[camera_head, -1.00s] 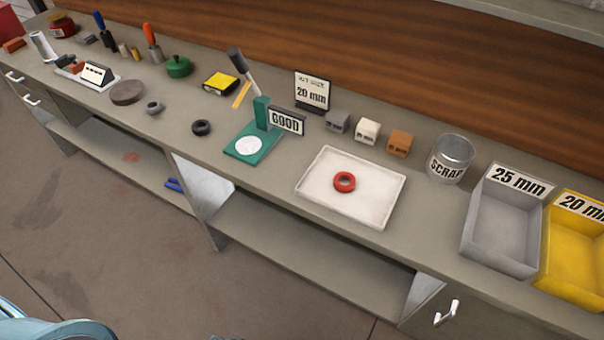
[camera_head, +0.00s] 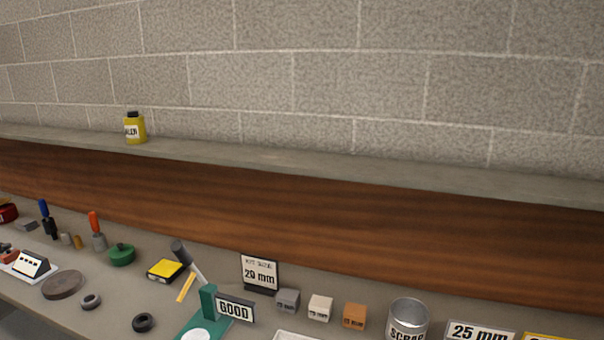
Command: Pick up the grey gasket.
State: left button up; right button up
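A small grey gasket (camera_head: 91,301) lies flat on the workbench at the lower left, just right of a round brown disc. A black ring (camera_head: 143,322) lies to its right, nearer the green press. The red ring seen earlier on the white tray is outside the view now. Neither of my grippers shows in the current view.
A yellow bottle (camera_head: 135,128) sits on the shelf above the bench.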

aim_at(84, 305)
jog(key=u, duration=1.3)
jog(key=j+z, duration=0.1)
jog(key=z, duration=0.5)
jog(key=i+j+z, duration=0.2)
jog(key=j+z, duration=0.15)
jog(key=j, duration=0.25)
jog(key=i+j+z, duration=0.2)
jog(key=j, duration=0.15)
jog(key=j+z, duration=0.1)
jog(key=j, duration=1)
